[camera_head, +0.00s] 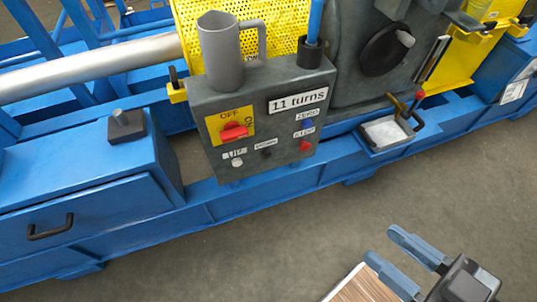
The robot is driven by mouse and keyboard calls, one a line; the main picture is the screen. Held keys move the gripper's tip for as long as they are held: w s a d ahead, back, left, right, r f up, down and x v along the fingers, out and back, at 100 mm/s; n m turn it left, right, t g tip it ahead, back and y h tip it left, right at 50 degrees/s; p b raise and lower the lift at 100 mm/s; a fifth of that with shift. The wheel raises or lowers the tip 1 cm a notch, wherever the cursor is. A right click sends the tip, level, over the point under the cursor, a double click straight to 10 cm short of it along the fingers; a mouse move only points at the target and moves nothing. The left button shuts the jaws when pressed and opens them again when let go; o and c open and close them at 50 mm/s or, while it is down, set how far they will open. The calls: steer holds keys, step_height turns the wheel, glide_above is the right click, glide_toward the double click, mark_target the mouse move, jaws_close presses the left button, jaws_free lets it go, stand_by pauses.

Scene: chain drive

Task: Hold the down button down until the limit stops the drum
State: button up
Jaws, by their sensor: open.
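A dark grey control box (200,112) stands at the centre on the blue frame. Low on its face are a white button (237,162) under a label reading UP and a black button (266,154) under a label too small to read surely, perhaps DOWN. A red rotary switch (234,131) sits on a yellow OFF/ON plate. A white display (297,101) reads "11 turns". I cannot make out a drum clearly; a yellow mesh guard (185,12) is behind the box. My gripper (379,245) is open and empty at the lower right, apart from the box.
A blue button (308,122) and red button (305,146) are at the box's right. A grey mug (218,55) and a cup with a blue rod (315,20) stand on top. A small tray (385,133) is right.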

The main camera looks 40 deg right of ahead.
jaws_close()
stand_by(1.5)
